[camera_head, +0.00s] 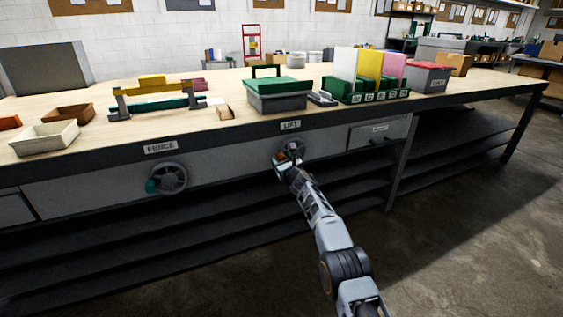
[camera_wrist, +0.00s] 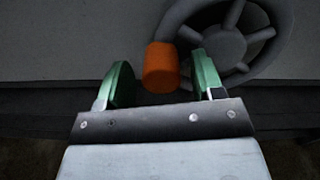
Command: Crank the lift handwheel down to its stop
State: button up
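The lift handwheel (camera_head: 294,147) is a grey spoked wheel on the bench's front panel, under the label "LIFT" (camera_head: 290,125). In the head view my gripper (camera_head: 282,164) reaches it and covers part of its lower left. In the wrist view the handwheel (camera_wrist: 232,42) fills the upper right. Its orange crank knob (camera_wrist: 161,67) lies between the two green fingertips of my gripper (camera_wrist: 164,82). The gripper is open, with a small gap visible on each side of the knob. I cannot tell how deep the knob sits between the fingers.
A second handwheel (camera_head: 168,178) with a green knob sits to the left, under the label "FENCE" (camera_head: 160,147). A drawer (camera_head: 378,134) is to the right. The worktop (camera_head: 205,125) overhangs the panel. Dark shelves lie below, and open floor (camera_head: 480,215) is at right.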

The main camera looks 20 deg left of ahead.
jog(key=shift+s+d+b, duration=0.1)
jog(key=shift+b, duration=0.25)
jog(key=b+v, duration=0.2)
jog(key=v, duration=1.1)
jog(key=shift+s+b, duration=0.25)
jog(key=shift+b, duration=0.1)
jog(key=shift+d+r, duration=0.1)
jog(key=shift+d, duration=0.05)
